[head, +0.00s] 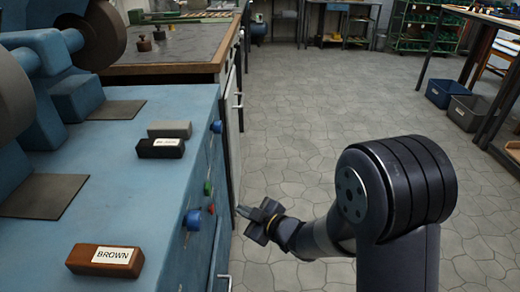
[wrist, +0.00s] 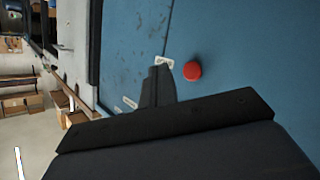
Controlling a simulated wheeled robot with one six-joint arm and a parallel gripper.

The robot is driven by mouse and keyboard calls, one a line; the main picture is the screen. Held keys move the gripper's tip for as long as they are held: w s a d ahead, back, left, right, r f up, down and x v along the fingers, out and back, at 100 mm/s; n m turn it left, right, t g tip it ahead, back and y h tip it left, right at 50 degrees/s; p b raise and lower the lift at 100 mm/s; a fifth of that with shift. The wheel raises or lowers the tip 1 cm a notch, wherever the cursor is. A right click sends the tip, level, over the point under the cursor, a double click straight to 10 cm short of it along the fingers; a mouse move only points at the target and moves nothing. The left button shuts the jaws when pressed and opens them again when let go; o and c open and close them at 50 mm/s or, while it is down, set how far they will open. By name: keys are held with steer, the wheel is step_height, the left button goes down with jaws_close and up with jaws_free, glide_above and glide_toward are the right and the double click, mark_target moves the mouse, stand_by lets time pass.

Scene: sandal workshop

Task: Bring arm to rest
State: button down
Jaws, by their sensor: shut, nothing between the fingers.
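My arm reaches out low at the right of the head view, with my gripper (head: 244,211) at its far end, beside the front face of the blue machine bench. The gripper points left toward that face, close to it; whether it touches cannot be told. In the wrist view my gripper (wrist: 158,72) shows as dark closed fingers with nothing held, in front of the blue panel (wrist: 235,45). A red button (wrist: 192,70) sits on the panel just right of the fingertips.
The blue bench (head: 150,215) carries a brown block (head: 105,260) labelled BROWN, a black block (head: 160,148) and a grey block (head: 169,129). Blue knobs (head: 193,220) stick out from its front. Open tiled floor (head: 320,110) lies beyond my arm. Bins (head: 445,94) stand at the right.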

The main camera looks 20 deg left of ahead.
steer(key=d+p, duration=0.1)
steer(key=d, duration=0.1)
steer(key=w+d+p, duration=0.1)
steer(key=d, duration=0.1)
steer(key=shift+w+d, duration=0.1)
steer(key=shift+w, duration=0.1)
stand_by(0.3)
steer(key=a+b, duration=0.1)
steer(key=s+a, duration=0.1)
steer(key=a, duration=0.1)
steer(key=a+b, duration=0.1)
steer(key=a, duration=0.1)
steer(key=shift+s+f+b, duration=0.2)
steer(key=shift+s+b, duration=0.1)
steer(key=shift+b, duration=0.05)
